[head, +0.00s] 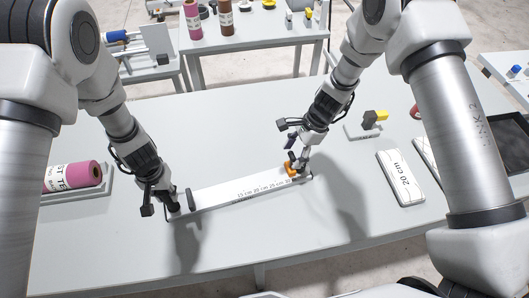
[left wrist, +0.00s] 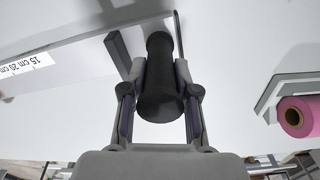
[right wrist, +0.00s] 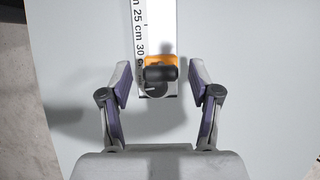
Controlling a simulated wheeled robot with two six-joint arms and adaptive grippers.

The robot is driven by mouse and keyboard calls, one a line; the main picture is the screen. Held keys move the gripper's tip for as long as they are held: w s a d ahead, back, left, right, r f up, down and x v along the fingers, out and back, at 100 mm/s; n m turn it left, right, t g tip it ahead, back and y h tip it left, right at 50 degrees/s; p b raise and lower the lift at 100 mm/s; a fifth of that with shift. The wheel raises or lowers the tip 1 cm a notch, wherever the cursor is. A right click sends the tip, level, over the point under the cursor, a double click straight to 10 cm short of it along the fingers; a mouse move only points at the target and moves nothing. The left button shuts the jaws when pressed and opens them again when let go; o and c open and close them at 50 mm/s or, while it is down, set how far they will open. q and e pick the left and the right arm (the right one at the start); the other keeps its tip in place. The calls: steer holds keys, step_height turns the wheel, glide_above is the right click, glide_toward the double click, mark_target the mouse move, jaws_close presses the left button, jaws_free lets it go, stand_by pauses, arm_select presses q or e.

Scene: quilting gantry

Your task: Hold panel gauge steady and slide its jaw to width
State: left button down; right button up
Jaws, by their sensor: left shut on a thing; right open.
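The panel gauge (head: 240,192) is a long white bar marked in centimetres, lying on the grey table. My left gripper (head: 172,207) is shut on the black handle (left wrist: 160,85) at the gauge's left end, beside a dark upright fixed jaw (head: 190,199). The sliding jaw (head: 291,168) is orange with a black knob and sits near the right end, by the 30 cm mark. In the right wrist view the orange jaw (right wrist: 160,66) lies between the fingertips of my right gripper (right wrist: 160,85), which is open with gaps on both sides.
A pink roll (head: 75,175) lies in a tray at the left. The table behind the gauge is clear.

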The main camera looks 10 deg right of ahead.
arm_select(q)
steer(key=shift+s+f, duration=0.25)
steer(key=shift+s, duration=0.05)
arm_select(e)
steer(key=shift+a+f, duration=0.2)
steer(key=shift+f, duration=0.45)
steer(key=shift+s, duration=0.1)
jaws_close()
steer(key=shift+s+a, duration=0.15)
steer(key=shift+a, duration=0.95)
steer(key=shift+s+a, duration=0.15)
steer(key=shift+a, duration=0.95)
jaws_free()
steer(key=shift+r, duration=0.1)
